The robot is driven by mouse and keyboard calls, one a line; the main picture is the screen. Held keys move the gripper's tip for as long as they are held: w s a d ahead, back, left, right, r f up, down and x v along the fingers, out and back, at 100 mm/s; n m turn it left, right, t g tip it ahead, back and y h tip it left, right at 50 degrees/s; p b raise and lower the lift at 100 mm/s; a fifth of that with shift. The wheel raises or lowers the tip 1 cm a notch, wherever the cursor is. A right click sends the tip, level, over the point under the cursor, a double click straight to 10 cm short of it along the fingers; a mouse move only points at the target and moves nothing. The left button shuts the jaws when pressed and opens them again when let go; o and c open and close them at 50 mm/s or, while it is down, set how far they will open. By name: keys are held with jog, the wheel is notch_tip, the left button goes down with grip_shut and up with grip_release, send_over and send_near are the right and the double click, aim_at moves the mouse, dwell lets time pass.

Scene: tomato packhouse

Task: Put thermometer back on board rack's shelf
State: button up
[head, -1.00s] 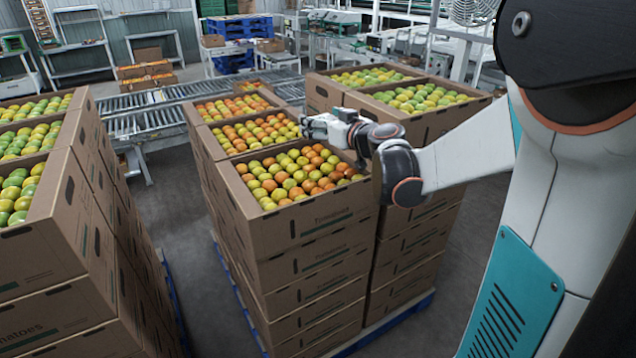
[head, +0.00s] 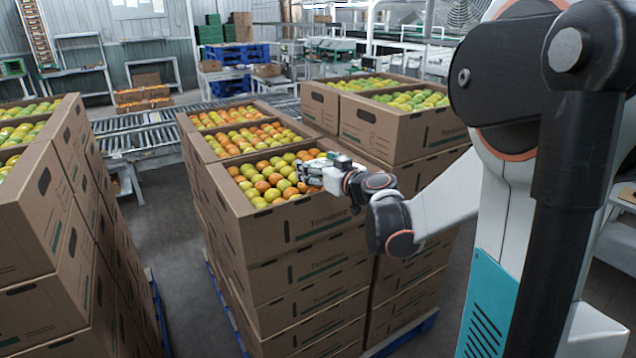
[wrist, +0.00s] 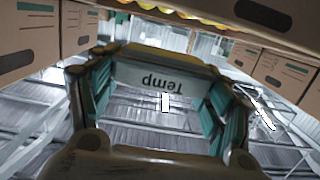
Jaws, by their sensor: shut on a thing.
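My gripper (head: 318,174) is in front of and over the near right part of the middle carton stack in the head view. In the wrist view its two teal-padded fingers (wrist: 158,98) are closed around a grey piece with the word "Temp" upside down on it, which I take to be the thermometer (wrist: 160,80). The thermometer is too small to make out in the head view. I cannot pick out the board rack or its shelf with certainty in either view.
A tall stack of tomato cartons (head: 285,230) stands under my gripper, with another stack (head: 400,130) behind right and one (head: 50,240) at left. A roller conveyor (head: 150,127) runs behind. Metal shelves (head: 80,68) stand at the back left. A floor aisle (head: 175,230) lies between stacks.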

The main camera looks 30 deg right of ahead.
jog(key=shift+f+b, duration=0.85)
jog(key=shift+f, duration=0.7)
jog(key=shift+f, duration=0.15)
jog(key=o, duration=1.2)
jog(key=shift+o, duration=0.2)
